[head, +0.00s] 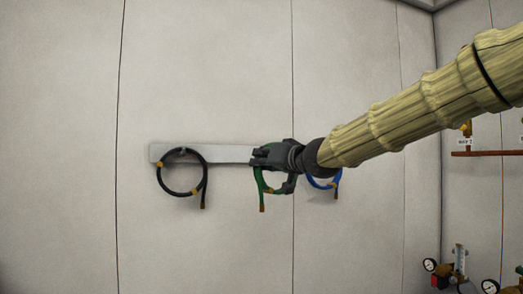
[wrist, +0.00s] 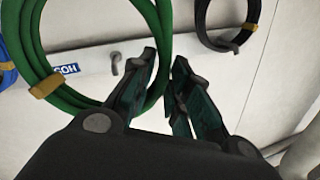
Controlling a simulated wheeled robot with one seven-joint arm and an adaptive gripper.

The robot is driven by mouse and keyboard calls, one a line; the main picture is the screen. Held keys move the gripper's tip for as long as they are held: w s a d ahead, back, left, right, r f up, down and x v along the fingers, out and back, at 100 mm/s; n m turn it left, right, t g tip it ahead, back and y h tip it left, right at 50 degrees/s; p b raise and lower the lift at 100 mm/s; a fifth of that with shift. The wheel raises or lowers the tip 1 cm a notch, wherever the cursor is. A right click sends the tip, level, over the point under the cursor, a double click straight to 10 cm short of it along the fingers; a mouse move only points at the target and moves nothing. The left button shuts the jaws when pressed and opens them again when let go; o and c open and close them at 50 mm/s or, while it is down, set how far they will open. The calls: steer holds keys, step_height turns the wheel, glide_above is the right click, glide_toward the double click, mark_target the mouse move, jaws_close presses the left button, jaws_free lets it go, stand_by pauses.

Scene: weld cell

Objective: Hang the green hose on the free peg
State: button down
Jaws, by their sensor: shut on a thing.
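The green hose (head: 258,182) is a coil with yellowish bands and a hanging end. My gripper (head: 268,158) is shut on the coil in front of the wall rail (head: 222,153). In the wrist view the green coil (wrist: 28,62) fills the upper left, and its right side passes between my fingers (wrist: 167,68). A bare hooked peg (wrist: 118,62) shows through the coil's opening, beside a blue label. I cannot tell whether the coil is in front of the peg or around it. In the head view my gripper hides that part of the rail.
A black hose (head: 206,175) hangs at the rail's left end; it also shows in the wrist view (wrist: 203,28). A blue hose (head: 337,180) hangs to the right, partly behind my arm. Gauges (head: 431,265) stand at lower right. A reddish shelf (head: 485,153) is on the side wall.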

steer(key=shift+s+r, duration=0.1)
steer(key=shift+r, duration=0.7)
steer(key=shift+w+a+f+p, duration=0.5)
steer(key=shift+w+a, duration=0.2)
steer(key=shift+w, duration=1.4)
steer(key=shift+w+a+f+p, duration=0.45)
steer(key=shift+w+a, duration=0.25)
steer(key=shift+w, duration=1.4)
steer(key=shift+w+a+f+p, duration=0.45)
steer(key=shift+w+a, duration=0.25)
steer(key=shift+w, duration=1.4)
steer(key=c, duration=1.7)
jaws_free()
steer(key=o, duration=0.4)
steer(key=shift+w+f, duration=0.1)
steer(key=shift+w, duration=0.1)
